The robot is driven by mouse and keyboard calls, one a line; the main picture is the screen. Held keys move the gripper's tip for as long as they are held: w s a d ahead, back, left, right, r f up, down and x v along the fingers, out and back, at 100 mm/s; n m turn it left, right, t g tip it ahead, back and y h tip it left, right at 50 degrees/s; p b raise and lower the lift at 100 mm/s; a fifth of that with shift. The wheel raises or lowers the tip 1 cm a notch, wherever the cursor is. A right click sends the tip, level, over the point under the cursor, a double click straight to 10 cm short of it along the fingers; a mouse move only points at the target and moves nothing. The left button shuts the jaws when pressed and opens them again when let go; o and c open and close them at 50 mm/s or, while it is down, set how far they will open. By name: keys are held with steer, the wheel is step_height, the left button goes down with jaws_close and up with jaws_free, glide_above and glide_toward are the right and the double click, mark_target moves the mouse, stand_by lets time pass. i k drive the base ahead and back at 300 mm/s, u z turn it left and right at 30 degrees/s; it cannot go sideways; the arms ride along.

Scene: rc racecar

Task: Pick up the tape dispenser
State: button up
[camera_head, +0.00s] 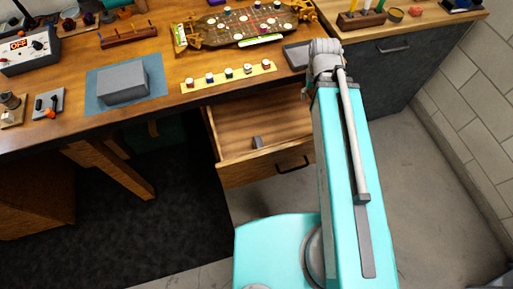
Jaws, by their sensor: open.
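I cannot make out a tape dispenser for certain. A small grey object (258,142) lies inside the open wooden drawer (232,170), near its front; it is too small to identify. My teal arm reaches from the bottom of the picture up past the drawer's right side, with its grey joint near the desk's right end. My gripper is not visible; it is beyond or behind the arm.
The wooden desk (190,58) holds a grey block on a blue mat (87,104), a strip of small knobs (228,77), a racecar chassis (240,25) and a control box (28,52). A dark cabinet (385,75) stands right. Floor (430,220) is clear at right.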

mark_target(258, 142)
steer(key=k, duration=1.6)
steer(key=u, duration=1.05)
steer(key=i, duration=1)
steer(key=u, duration=0.05)
